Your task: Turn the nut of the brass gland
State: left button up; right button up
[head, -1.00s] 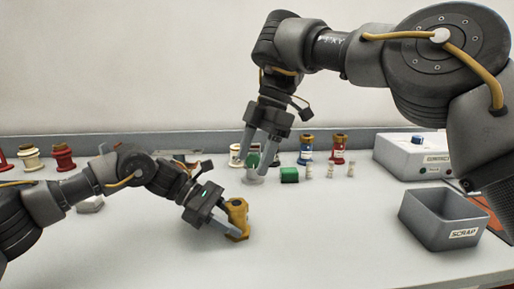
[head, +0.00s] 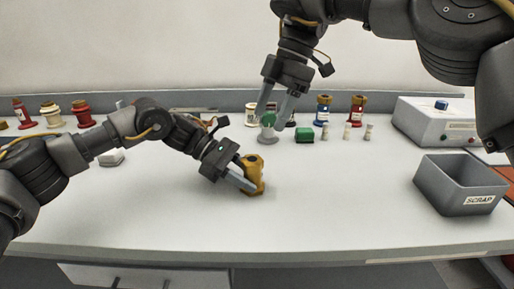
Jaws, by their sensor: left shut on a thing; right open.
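A yellow-brown, brass-coloured piece (head: 254,170), which looks like the gland, stands on the white table at the middle. My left gripper (head: 248,184) is shut on its lower part from the left. Its nut cannot be told apart at this size. My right gripper (head: 273,118) is open, pointing down at the back of the table. Its fingers are in front of or around a small grey piece with a green top (head: 267,123); I cannot tell whether they touch it.
A grey scrap bin (head: 461,186) stands at the right, with a white control box (head: 432,122) behind it. More bushings stand at back left. The front of the table is clear.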

aim_at(252, 159)
jog(key=x, duration=1)
jog(key=shift+f, duration=0.25)
jog(key=c, duration=1)
jog(key=shift+n, duration=0.3)
jog(key=shift+a+n+g+h, duration=0.1)
jog(key=shift+n+g+h, duration=0.3)
jog(key=shift+n, duration=0.9)
jog(key=shift+a+n+g+h, duration=0.1)
jog(key=shift+n+g+h, duration=0.3)
jog(key=shift+n, duration=0.9)
